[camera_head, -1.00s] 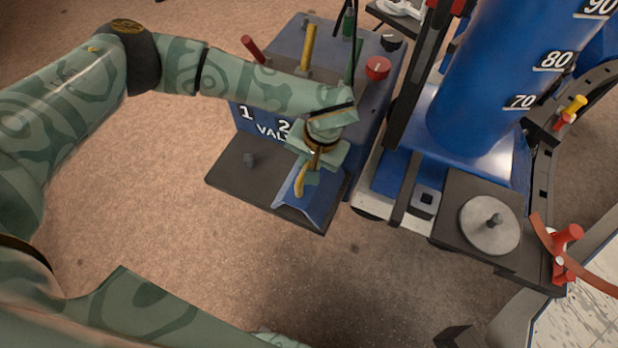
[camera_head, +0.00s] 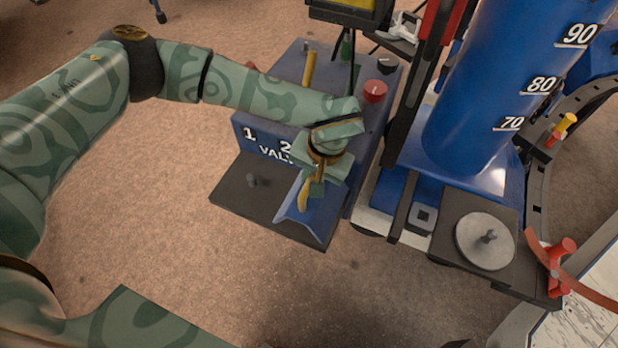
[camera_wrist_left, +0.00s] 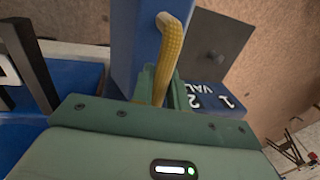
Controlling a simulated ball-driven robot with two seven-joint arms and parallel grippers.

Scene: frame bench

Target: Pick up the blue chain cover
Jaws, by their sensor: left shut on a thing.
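The blue chain cover (camera_head: 316,222) is an angled blue plate with a curved yellow handle (camera_head: 304,194). It rests on the black shelf (camera_head: 240,186) in front of the valve box. My left gripper (camera_head: 316,186) points down over the cover and is shut on its handle. In the left wrist view the yellow handle (camera_wrist_left: 171,52) rises between the green jaws (camera_wrist_left: 158,88), with the blue cover (camera_wrist_left: 134,40) beside it. The jaws partly hide the handle's base. My right gripper is not in view.
The blue-grey valve box (camera_head: 262,132) stands right behind the shelf, with a yellow lever (camera_head: 309,68) and a red knob (camera_head: 374,91) on top. A large blue cylinder (camera_head: 490,90) on a frame stands close on the right. Open floor (camera_head: 170,220) lies to the left.

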